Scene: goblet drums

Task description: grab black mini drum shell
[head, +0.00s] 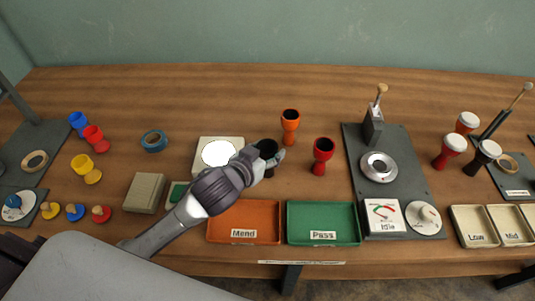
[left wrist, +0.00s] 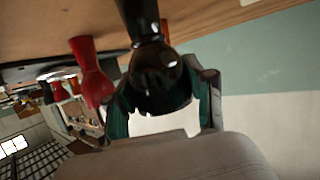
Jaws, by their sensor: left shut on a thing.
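The black mini drum shell (head: 268,147) is a small dark goblet shape on the wooden table in the head view, right of a white pad. My left gripper (head: 274,158) reaches in from the lower left and is shut on it. In the left wrist view the shell (left wrist: 158,75) fills the space between the fingers of my left gripper (left wrist: 160,110). The gripper partly hides the shell in the head view. I cannot tell whether its base touches the table. My right gripper does not show.
A red shell (head: 323,156) and an orange shell (head: 290,127) stand close to the right. The orange Mend tray (head: 243,233) and green Pass tray (head: 323,237) lie in front. A dark station board (head: 405,188) is farther right. Open table lies behind the shells.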

